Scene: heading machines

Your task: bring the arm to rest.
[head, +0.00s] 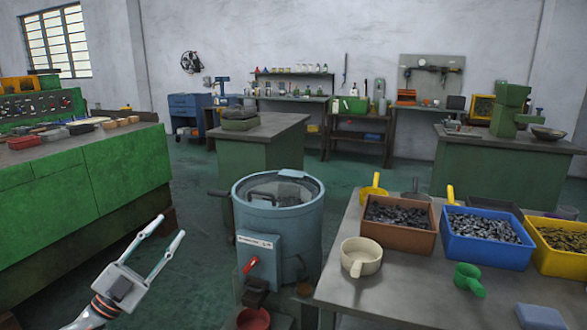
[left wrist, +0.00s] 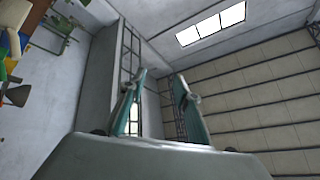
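My left gripper (head: 158,240) is at the lower left of the head view, with its two fingers spread apart and nothing between them. It points up and to the right, in the open space between the green machine and the blue drum machine. In the left wrist view the fingers (left wrist: 157,88) also stand apart and empty, with the wall and ceiling behind them. My right gripper is in neither view.
A green machine (head: 85,185) stands on the left. A blue drum machine (head: 277,225) stands in the middle. A table (head: 400,285) on the right bears a brown bin (head: 400,235), a blue bin (head: 485,250), a yellow bin (head: 560,262) and a cream scoop (head: 360,257). Green floor (head: 190,195) is clear between the machines.

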